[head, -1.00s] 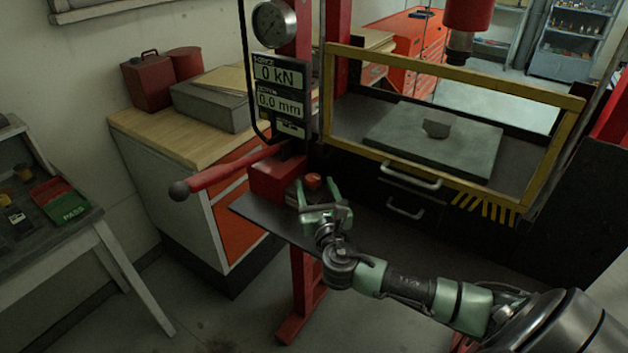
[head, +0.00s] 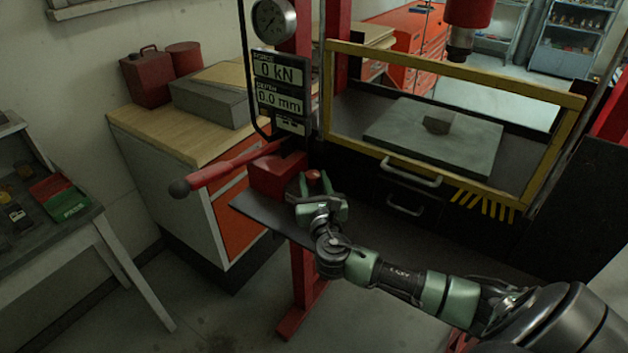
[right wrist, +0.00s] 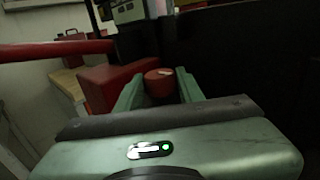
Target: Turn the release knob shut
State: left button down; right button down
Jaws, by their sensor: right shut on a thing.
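The release knob (head: 313,176) is a small red round knob beside the red pump block (head: 277,174), on the dark shelf at the front of the press. My right gripper (head: 315,184) is at the knob with its green fingers on either side of it. In the right wrist view the knob (right wrist: 160,82) sits between the two fingers (right wrist: 160,92), with a pale mark on its top. The right gripper is shut on the knob. The fingers hide the knob's lower part. My left gripper is not in view.
A red pump lever (head: 225,170) sticks out left from the block. A yellow-framed guard (head: 455,62) stands behind over a grey plate (head: 400,128). The gauge display (head: 280,85) reads 0 kN and 0.0 mm. A wooden-topped cabinet (head: 165,138) is at left.

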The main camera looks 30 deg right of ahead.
jog(key=shift+w+a+r+m+g+h+p, duration=0.1)
jog(key=shift+m+g+h+p, duration=0.1)
jog(key=shift+m+g+h, duration=0.3)
jog(key=shift+a+m+g+h+p, duration=0.1)
jog(key=shift+m+g+h+p, duration=0.1)
jog(key=shift+m+h, duration=0.35)
jog(key=shift+w+a+m+g+h, duration=0.1)
jog(key=shift+m+g+h, duration=0.65)
jog(key=shift+h, duration=0.4)
jog(key=shift+w+a+m+g+h, duration=0.1)
jog(key=shift+m+g+h, duration=0.7)
jog(key=shift+g+h, duration=0.25)
jog(key=m+g+h, duration=0.1)
jog(key=m+g, duration=0.1)
jog(key=shift+w+g+h, duration=0.1)
jog(key=shift+g+h, duration=0.2)
jog(key=shift+h, duration=0.05)
jog(key=m+g+b, duration=0.1)
jog(key=m+g+h+b, duration=0.1)
jog(key=g, duration=0.1)
jog(key=m+g+b, duration=0.1)
jog(key=shift+w+a+f+g+h, duration=0.1)
jog(key=shift+w+f+g+h, duration=0.15)
jog(key=shift+g+h, duration=0.15)
jog(key=shift+w+r+m+g+b, duration=0.1)
jog(key=shift+r+m+g+b, duration=0.1)
jog(key=shift+m+g+b, duration=1.45)
jog(key=shift+g, duration=0.55)
